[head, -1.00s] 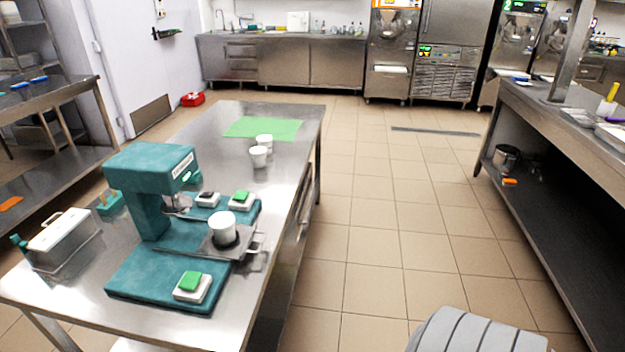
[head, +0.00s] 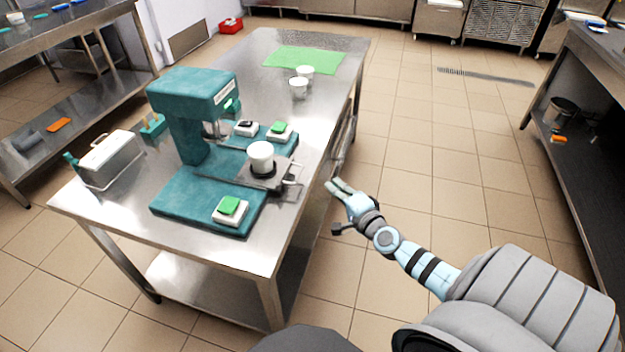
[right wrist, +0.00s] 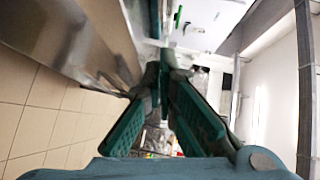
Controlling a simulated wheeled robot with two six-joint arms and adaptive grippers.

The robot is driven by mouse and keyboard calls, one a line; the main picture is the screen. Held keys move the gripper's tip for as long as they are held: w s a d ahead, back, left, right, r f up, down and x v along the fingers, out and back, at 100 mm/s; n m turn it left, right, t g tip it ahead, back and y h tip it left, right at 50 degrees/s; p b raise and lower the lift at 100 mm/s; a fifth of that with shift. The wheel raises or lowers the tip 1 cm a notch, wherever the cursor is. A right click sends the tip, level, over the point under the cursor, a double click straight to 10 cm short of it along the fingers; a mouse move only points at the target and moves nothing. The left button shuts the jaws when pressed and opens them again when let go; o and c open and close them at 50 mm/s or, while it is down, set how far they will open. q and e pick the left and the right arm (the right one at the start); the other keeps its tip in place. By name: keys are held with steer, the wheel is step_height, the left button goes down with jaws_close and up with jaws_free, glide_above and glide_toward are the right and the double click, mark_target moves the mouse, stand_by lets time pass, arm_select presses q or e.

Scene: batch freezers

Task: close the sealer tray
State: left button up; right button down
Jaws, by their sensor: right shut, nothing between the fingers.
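The teal sealer (head: 187,140) stands on the steel table. Its metal tray (head: 248,184) sticks out at the right, with a white cup (head: 260,157) seated in it and a handle (head: 293,181) at its outer end. My right gripper (head: 338,187) is beside the table's right edge, to the right of the tray handle and apart from it. It is shut and empty. In the right wrist view its dark green fingers (right wrist: 163,65) come together. My left gripper is not in view.
Two white cups (head: 300,88) and a green mat (head: 305,59) are farther back on the table. A metal box (head: 108,158) stands left of the sealer. Buttons with green tops (head: 229,206) sit on the sealer's base. The tiled floor (head: 440,130) to the right is clear.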

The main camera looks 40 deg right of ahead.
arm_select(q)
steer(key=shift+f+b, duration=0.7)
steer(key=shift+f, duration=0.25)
arm_select(e)
steer(key=w, duration=0.2)
steer(key=w+a+f, duration=0.1)
steer(key=w, duration=0.5)
steer(key=shift+a+f, duration=0.3)
steer(key=shift+f, duration=0.05)
steer(key=shift+w, duration=0.1)
